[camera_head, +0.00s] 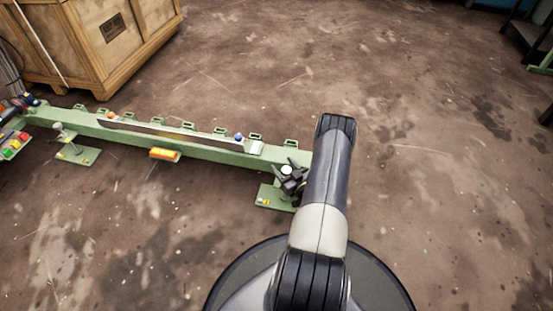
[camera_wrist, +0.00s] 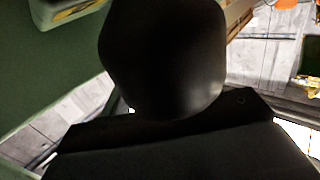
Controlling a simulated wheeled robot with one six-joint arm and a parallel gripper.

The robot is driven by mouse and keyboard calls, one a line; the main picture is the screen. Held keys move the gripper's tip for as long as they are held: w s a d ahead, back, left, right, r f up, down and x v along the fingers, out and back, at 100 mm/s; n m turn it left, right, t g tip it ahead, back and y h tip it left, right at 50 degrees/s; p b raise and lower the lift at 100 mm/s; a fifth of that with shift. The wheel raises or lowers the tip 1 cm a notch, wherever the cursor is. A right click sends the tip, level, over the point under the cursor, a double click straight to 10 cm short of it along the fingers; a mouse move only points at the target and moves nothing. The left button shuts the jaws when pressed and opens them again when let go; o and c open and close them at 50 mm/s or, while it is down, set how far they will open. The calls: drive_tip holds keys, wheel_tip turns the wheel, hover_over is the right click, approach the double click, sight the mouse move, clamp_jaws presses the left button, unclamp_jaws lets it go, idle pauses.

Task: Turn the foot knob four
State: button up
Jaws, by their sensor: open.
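A long green beam (camera_head: 200,145) runs low across the floor in the head view. At its right end is a green foot plate (camera_head: 272,196) with a small yellow label. My gripper (camera_head: 288,172) is over this foot, its dark jaws open around or beside a pale round knob (camera_head: 287,169). I cannot tell whether they touch it, and the foot's number is not readable. In the wrist view a large dark rounded shape (camera_wrist: 165,55), perhaps the knob in shadow, fills the middle and the fingertips cannot be made out. A second foot (camera_head: 78,156) with a pale knob (camera_head: 59,127) stands at the left.
An orange-yellow box (camera_head: 165,154) sits at the beam's front. A button panel (camera_head: 14,143) is at the far left. A wooden crate (camera_head: 105,50) stands behind the beam.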

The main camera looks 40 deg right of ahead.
drive_tip(key=shift+w, duration=0.1)
drive_tip(key=shift+c, duration=0.5)
drive_tip(key=c, duration=0.9)
drive_tip(key=shift+m+h, duration=0.3)
drive_tip(key=shift+h, duration=0.1)
drive_tip(key=m+h, duration=0.1)
drive_tip(key=h, duration=0.1)
drive_tip(key=shift+d+m+g+h, duration=0.1)
drive_tip(key=shift+m+g+h, duration=0.2)
drive_tip(key=shift+m+h, duration=0.1)
drive_tip(key=shift+d+m+g+h, duration=0.15)
drive_tip(key=shift+m+g+h, duration=0.25)
drive_tip(key=shift+m+h, duration=0.5)
drive_tip(key=shift+h, duration=0.3)
